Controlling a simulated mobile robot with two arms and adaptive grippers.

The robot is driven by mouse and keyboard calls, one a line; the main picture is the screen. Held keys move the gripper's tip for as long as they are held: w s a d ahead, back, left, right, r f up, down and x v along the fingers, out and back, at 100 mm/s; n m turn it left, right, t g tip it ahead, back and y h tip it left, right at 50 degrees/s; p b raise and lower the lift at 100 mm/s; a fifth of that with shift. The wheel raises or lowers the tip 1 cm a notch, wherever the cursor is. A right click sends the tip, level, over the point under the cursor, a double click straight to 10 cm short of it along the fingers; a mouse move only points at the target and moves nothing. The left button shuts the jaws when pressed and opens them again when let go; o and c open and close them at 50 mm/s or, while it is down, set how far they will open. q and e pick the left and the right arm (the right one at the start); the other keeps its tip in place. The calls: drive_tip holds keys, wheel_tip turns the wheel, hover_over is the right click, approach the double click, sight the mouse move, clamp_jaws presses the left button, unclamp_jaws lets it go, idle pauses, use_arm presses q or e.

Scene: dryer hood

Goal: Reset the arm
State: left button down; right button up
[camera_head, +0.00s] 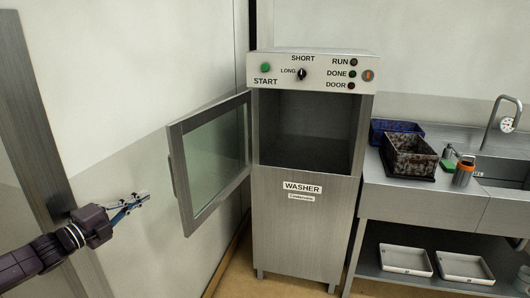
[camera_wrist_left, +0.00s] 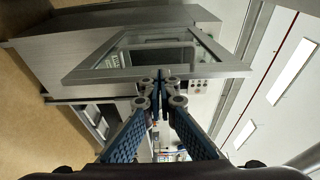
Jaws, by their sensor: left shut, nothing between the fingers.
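My left gripper (camera_head: 139,201) comes in from the left in the head view. It is shut and empty, in the air to the left of the open washer door. In the left wrist view its two blue-padded fingers meet at the tips (camera_wrist_left: 160,78). The washer (camera_head: 303,229) stands ahead with its glass door (camera_head: 214,158) swung open to the left. The door also shows beyond the fingertips in the left wrist view (camera_wrist_left: 100,68). The gripper appears apart from the door. My right gripper is in neither view.
A steel sink counter (camera_head: 405,184) stands right of the washer. On it are a blue tray (camera_head: 393,127), a dark speckled bin (camera_head: 412,158) and an orange-topped cup (camera_head: 463,172). White trays (camera_head: 405,260) lie on the lower shelf. A wall is behind my left arm.

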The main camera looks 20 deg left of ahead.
use_arm(q)
drive_tip(key=s+d+f+n+g+y, duration=0.1)
drive_tip(key=s+d+f+n+g, duration=0.35)
drive_tip(key=d+f, duration=0.75)
drive_tip(key=s+d+f+n+g+y, duration=0.2)
drive_tip(key=s+d+f+n, duration=0.45)
drive_tip(key=f, duration=0.85)
drive_tip(key=s+d+n+g, duration=0.4)
drive_tip(key=s+d, duration=0.4)
drive_tip(key=s, duration=0.3)
drive_tip(key=s+d+n+g, duration=0.4)
drive_tip(key=s+d, duration=0.4)
drive_tip(key=s, duration=0.3)
wheel_tip(320, 180, down, 25)
drive_tip(key=s, duration=0.2)
drive_tip(key=s+a+f+g, duration=0.1)
drive_tip(key=s+f, duration=0.7)
drive_tip(key=f, duration=0.1)
drive_tip(key=s+a+f+g+y, duration=0.1)
drive_tip(key=s+a+f, duration=0.1)
drive_tip(key=s+f, duration=0.7)
drive_tip(key=shift+s+a+m, duration=0.2)
drive_tip(key=shift+a+m, duration=0.05)
drive_tip(key=shift+m, duration=0.15)
